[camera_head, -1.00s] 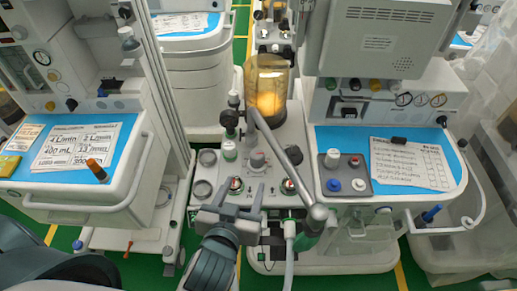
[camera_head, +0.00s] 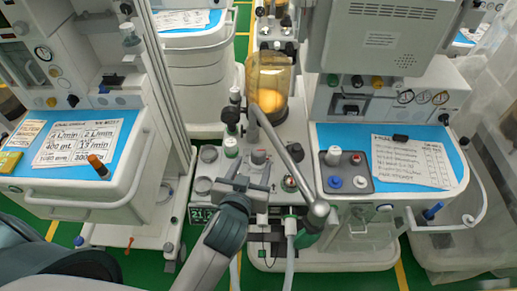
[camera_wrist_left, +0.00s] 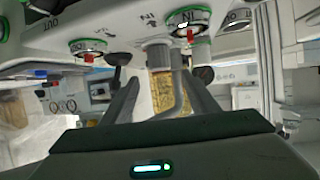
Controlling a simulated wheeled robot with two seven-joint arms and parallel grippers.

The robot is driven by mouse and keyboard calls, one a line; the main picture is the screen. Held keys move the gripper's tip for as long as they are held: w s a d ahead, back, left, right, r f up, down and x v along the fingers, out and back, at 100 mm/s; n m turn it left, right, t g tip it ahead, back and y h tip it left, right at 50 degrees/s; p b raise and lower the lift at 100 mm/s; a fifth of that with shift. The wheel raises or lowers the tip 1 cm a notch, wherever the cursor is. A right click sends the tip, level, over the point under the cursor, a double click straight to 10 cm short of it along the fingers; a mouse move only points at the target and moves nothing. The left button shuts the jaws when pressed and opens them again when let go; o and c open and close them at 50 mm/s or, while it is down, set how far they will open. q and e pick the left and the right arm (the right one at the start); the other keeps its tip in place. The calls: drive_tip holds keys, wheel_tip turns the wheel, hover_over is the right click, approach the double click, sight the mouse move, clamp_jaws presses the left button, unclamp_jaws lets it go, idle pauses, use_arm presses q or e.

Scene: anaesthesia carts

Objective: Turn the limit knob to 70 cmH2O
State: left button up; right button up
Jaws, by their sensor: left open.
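A grey knob (camera_head: 258,157), which looks like the limit knob, stands on the light grey absorber panel (camera_head: 210,170) of the middle machine. Its scale and pointer setting are too small to read. My left gripper (camera_head: 254,170) is open at the near side of this knob, with its fingers pointing at it. In the left wrist view, the two fingers (camera_wrist_left: 160,78) are apart, and a grey cylindrical part (camera_wrist_left: 158,55) shows between and beyond their tips. I cannot tell whether the fingers touch the knob. My right gripper is not in view.
A long grey arm (camera_head: 280,150) slants across the panel just right of the knob. An amber canister (camera_head: 268,85) stands behind it. Ports with gauges (camera_head: 290,183) and a white-topped green part (camera_head: 231,146) flank the knob. Hoses hang in front.

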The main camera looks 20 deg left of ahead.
sight(257, 153)
use_arm(q)
drive_tip(key=p+x, duration=0.1)
drive_tip(key=x, duration=0.8)
drive_tip(key=shift+s, duration=0.1)
drive_tip(key=c, duration=1)
